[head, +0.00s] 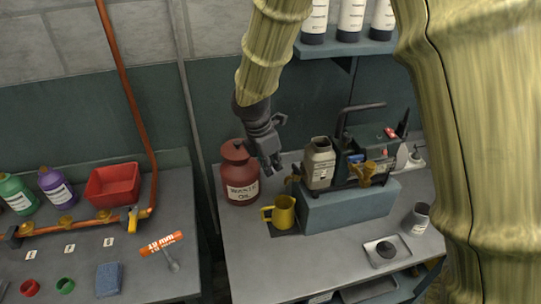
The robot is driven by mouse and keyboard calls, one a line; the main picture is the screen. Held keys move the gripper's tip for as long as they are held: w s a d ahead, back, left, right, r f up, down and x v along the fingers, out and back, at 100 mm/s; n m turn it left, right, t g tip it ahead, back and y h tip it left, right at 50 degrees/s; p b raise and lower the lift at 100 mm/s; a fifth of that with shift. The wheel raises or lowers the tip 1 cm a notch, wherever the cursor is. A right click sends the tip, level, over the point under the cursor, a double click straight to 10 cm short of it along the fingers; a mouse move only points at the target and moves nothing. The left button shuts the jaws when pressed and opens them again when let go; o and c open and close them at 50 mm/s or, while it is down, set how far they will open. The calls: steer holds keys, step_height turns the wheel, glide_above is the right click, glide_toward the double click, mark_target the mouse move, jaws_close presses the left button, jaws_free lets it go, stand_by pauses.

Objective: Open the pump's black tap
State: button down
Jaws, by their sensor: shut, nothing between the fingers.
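The pump (354,153) is a dark green and black machine on a blue-grey block (345,207) on the right bench. A grey labelled bottle (320,163) stands at its left side, and brass fittings (369,174) show on its front. I cannot make out for certain which part is the black tap; several dark parts overlap there. My gripper (272,165) is dark grey, shut and empty, and points down. In the picture it is left of the pump, beside the red oil can (238,172), and appears apart from the pump.
A grey cup (416,219) and a small tray (387,251) are at the right. The left bench holds a copper pipe (90,223), a red bin (113,184) and bottles. A shelf (343,47) hangs above the pump.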

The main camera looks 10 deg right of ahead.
mark_target(296, 170)
steer(key=w+d+f+p, duration=0.1)
steer(key=d+f+p, duration=0.2)
steer(key=d+f, duration=0.2)
steer(key=shift+w+p, duration=0.2)
steer(key=shift+p, duration=0.2)
steer(key=shift+s+d, duration=0.1)
steer(key=shift+s, duration=0.05)
stand_by(0.4)
